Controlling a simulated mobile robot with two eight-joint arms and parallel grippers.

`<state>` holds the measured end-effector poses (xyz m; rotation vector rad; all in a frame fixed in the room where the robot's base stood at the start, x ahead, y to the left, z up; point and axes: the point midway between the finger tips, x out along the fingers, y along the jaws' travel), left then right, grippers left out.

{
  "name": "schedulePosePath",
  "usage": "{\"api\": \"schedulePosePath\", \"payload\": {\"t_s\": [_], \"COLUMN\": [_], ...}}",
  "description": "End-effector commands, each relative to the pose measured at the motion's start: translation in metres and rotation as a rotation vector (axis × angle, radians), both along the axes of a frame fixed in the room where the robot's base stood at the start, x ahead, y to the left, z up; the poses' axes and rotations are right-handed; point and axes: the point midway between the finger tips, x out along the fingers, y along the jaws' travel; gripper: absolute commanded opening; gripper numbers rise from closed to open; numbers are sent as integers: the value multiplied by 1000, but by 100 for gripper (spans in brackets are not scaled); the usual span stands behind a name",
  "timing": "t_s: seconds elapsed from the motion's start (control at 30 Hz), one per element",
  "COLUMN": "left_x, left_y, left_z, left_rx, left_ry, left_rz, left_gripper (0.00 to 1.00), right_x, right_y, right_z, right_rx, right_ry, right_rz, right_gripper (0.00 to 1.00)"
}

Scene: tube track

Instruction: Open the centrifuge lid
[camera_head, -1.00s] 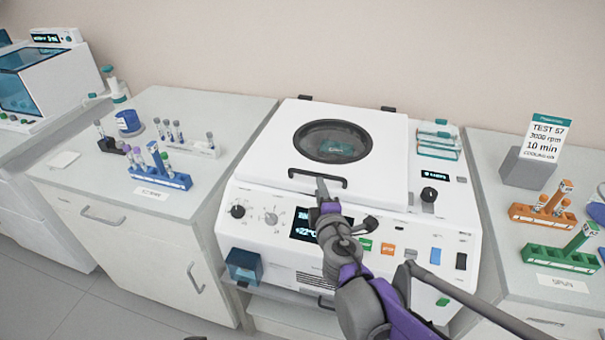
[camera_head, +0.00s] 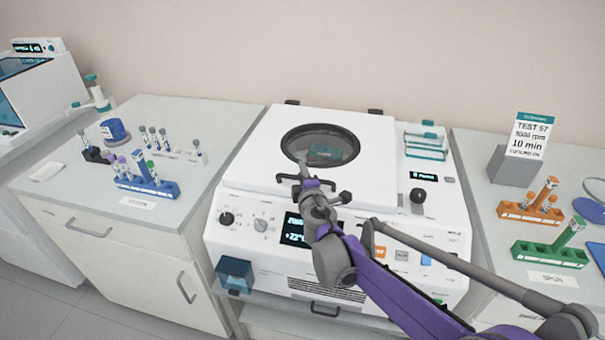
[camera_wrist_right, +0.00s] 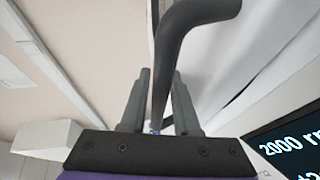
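The centrifuge (camera_head: 385,188) is a white box with a front control panel. Its white lid (camera_head: 372,175) with a round dark window (camera_head: 320,145) lies closed on top. A dark bar handle (camera_head: 284,178) runs along the lid's front edge. My right gripper (camera_head: 302,165) is at this handle, its tips over the front of the lid. In the right wrist view the dark curved handle (camera_wrist_right: 178,45) passes between the two grey fingers of the gripper (camera_wrist_right: 162,85), with gaps beside it. The gripper looks open around the handle. My left gripper is out of view.
Left bench: a blue tube rack (camera_head: 150,188), a white rack (camera_head: 185,154) and a blue-topped container (camera_head: 114,131). Right bench: an orange rack (camera_head: 530,213), a green rack (camera_head: 550,256) and a sign (camera_head: 530,135) on a grey block. The space above the lid is clear.

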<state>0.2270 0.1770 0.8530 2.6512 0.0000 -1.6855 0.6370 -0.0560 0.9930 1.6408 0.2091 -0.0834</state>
Motion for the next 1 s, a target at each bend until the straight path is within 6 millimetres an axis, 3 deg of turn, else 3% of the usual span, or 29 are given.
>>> {"api": "schedulePosePath", "payload": {"t_s": [0.07,0.23,1.0], "left_x": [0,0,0], "left_y": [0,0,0], "left_z": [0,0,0], "left_rx": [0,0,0], "left_ry": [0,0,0], "left_rz": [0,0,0], "left_gripper": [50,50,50], "right_x": [0,0,-1], "right_y": [0,0,0], "right_z": [0,0,0], "right_rx": [0,0,0], "right_ry": [0,0,0], "right_rz": [0,0,0], "right_gripper": [28,0,0]}}
